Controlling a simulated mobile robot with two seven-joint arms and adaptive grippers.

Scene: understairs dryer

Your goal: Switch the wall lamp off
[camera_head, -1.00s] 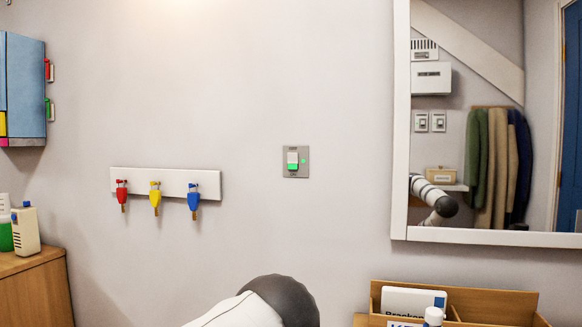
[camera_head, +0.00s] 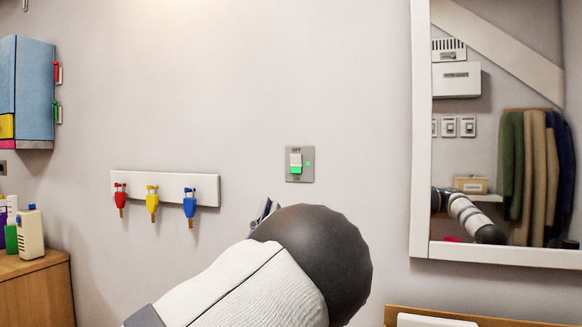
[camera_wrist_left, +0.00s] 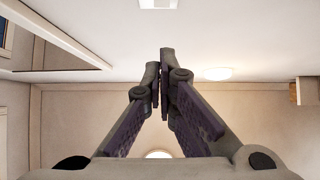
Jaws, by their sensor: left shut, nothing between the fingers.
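A grey wall switch plate (camera_head: 300,164) is on the wall, marked OFF at the top. Its rocker is white above and green below, and a small green light glows beside it. My left gripper (camera_head: 265,211) is just below and left of the plate, mostly hidden behind my dark wrist. In the left wrist view its fingertips (camera_wrist_left: 160,62) are together and empty. A pale plate (camera_wrist_left: 158,4), probably the switch, is cut by that view's top edge, apart from the fingertips. I cannot identify the lamp itself; bright light falls on the upper wall.
A white key rack (camera_head: 166,188) with red, yellow and blue keys hangs left of the switch. A white-framed mirror (camera_head: 421,150) is at the right. A wooden organiser (camera_head: 470,319) is below it. A blue cabinet (camera_head: 33,90) and bottles are at left. Wall around the switch is clear.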

